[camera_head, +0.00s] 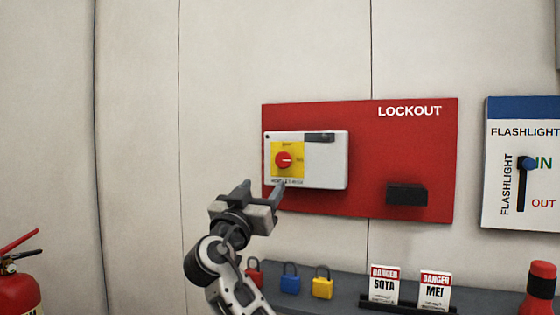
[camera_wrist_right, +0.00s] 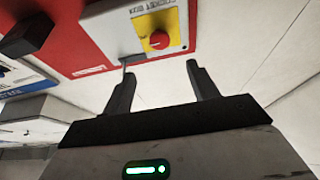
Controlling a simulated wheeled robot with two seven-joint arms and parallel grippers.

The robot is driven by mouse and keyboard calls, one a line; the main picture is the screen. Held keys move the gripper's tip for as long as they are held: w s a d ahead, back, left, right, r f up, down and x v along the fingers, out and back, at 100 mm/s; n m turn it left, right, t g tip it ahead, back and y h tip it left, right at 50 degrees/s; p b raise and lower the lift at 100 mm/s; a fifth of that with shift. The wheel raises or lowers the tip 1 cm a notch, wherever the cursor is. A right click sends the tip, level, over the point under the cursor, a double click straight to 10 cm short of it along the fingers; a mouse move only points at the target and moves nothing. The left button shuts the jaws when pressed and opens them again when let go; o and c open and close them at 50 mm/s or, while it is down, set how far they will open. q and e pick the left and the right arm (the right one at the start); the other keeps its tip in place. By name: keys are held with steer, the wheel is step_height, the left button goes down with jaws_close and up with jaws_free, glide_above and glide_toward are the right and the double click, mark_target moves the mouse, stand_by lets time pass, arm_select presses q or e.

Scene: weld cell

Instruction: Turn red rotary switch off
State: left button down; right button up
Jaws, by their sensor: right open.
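The red rotary switch (camera_head: 284,160) sits on a yellow plate (camera_head: 298,148) on a white box, which is mounted on the red lockout board (camera_head: 365,160). The knob also shows in the right wrist view (camera_wrist_right: 159,40), ahead of the fingers. My right gripper (camera_head: 262,190) is open and empty, below and to the left of the knob in the head view. In the right wrist view my right gripper (camera_wrist_right: 160,78) has its two fingers apart, with the knob beyond the gap between them. The fingers do not touch the knob. My left gripper is not in view.
A black holder (camera_head: 406,194) juts from the board at the right. Below, a grey shelf (camera_head: 345,292) carries padlocks (camera_head: 290,278) and danger tags (camera_head: 384,284). A flashlight panel (camera_head: 521,165) hangs at the right. A fire extinguisher (camera_head: 18,290) stands at the lower left.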

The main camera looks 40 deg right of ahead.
mark_target(282, 160)
steer(key=p+x, duration=0.3)
steer(key=x, duration=0.7)
steer(key=shift+w+d+r, duration=0.15)
steer(key=shift+d+r, duration=0.05)
steer(key=shift+w+d+r, duration=0.1)
steer(key=shift+w+d, duration=0.1)
steer(key=shift+d, duration=0.15)
steer(key=shift+w+d+p, duration=0.2)
steer(key=shift+d+p, duration=0.15)
steer(key=shift+d, duration=0.05)
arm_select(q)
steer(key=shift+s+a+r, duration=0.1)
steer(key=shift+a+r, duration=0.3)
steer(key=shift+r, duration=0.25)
arm_select(e)
steer(key=c, duration=1)
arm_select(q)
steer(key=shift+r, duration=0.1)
